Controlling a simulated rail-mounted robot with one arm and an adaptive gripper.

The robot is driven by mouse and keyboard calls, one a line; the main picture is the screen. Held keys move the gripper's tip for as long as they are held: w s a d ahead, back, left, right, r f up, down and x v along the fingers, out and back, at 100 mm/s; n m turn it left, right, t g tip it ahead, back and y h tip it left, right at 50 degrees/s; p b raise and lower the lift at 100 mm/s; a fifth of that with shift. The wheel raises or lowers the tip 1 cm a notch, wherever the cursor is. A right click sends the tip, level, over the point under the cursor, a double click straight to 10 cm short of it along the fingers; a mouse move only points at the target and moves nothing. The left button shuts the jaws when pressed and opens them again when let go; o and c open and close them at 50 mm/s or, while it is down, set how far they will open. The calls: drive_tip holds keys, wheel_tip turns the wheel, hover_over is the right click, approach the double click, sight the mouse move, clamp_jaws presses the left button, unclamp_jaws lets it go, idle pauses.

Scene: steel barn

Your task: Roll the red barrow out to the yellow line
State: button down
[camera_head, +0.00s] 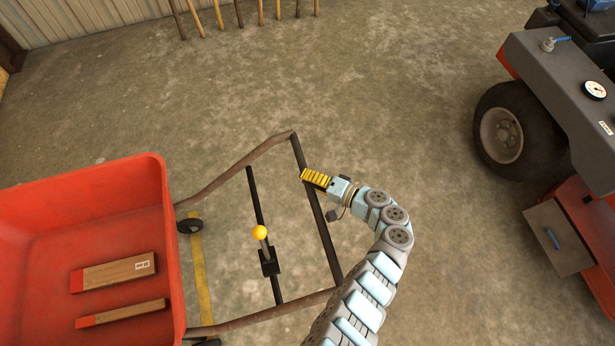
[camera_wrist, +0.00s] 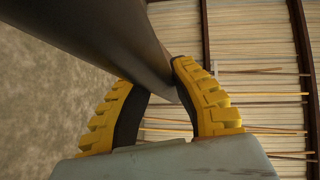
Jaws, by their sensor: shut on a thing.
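The red barrow (camera_head: 163,230) stands at the left in the head view, with a handle frame of brown side bars reaching right. A dark crossbar, the barrow's handle (camera_head: 328,248), joins their ends. My gripper (camera_head: 308,178) is shut on this handle, near its upper end. In the wrist view the yellow fingers (camera_wrist: 158,90) close around the dark bar (camera_wrist: 125,35). A second crossbar carries a lever with a yellow knob (camera_head: 260,232). A yellow line (camera_head: 201,270) on the floor shows beside the barrow's right edge, under the handle frame; part of it is hidden.
Two wooden blocks (camera_head: 115,273) with red ends lie in the barrow. A red and grey machine (camera_head: 565,100) with a big tyre (camera_head: 510,130) stands at the right. Several wooden poles (camera_head: 220,15) lean near the back wall. The concrete floor between is clear.

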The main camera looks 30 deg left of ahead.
drive_tip(key=c, duration=0.8)
unclamp_jaws()
drive_tip(key=shift+c, duration=0.2)
drive_tip(key=shift+d, duration=0.1)
drive_tip(key=d+r, duration=0.1)
drive_tip(key=d, duration=1)
drive_tip(key=shift+w+d+r, duration=0.15)
drive_tip(key=shift+d+r, duration=0.15)
drive_tip(key=shift+d, duration=0.05)
drive_tip(key=shift+f, duration=0.1)
